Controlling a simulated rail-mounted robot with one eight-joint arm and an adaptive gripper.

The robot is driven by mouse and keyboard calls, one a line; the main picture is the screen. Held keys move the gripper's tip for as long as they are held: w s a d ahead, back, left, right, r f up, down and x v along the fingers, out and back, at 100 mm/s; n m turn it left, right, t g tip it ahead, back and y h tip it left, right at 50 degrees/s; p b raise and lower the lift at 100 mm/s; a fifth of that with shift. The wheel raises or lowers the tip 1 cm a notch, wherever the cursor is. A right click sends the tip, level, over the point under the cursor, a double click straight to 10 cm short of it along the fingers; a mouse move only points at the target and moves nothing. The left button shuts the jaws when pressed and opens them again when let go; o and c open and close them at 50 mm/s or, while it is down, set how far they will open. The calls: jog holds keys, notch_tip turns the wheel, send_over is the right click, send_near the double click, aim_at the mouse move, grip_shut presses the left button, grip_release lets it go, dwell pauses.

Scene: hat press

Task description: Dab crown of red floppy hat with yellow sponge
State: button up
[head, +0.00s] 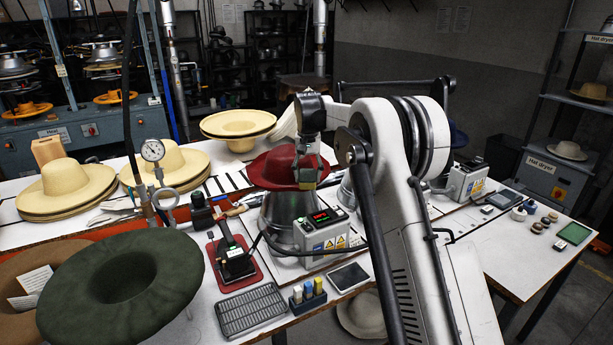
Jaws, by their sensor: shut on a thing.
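The red floppy hat (270,168) sits on a silver metal dome-shaped stand (280,212) near the middle of the table. My gripper (308,167) points down over the right side of the hat's crown. It is shut on a small yellowish piece that looks like the yellow sponge (307,184), mostly covered by the fingers. The sponge overlaps the hat in this view, and I cannot tell whether it touches the crown. My arm hides the area right of the hat.
A control box (322,232) with a red display stands in front of the dome. Straw hats (65,185) are stacked at left, and a dark green hat (120,285) is at the front left. A grey tray (250,310) and small bottles (308,292) lie at the front edge.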

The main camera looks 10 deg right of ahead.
jog(key=shift+s+d, duration=0.2)
jog(key=shift+s, duration=0.6)
jog(key=shift+r+p, duration=0.9)
jog(key=shift+r, duration=1.65)
jog(key=shift+f, duration=0.1)
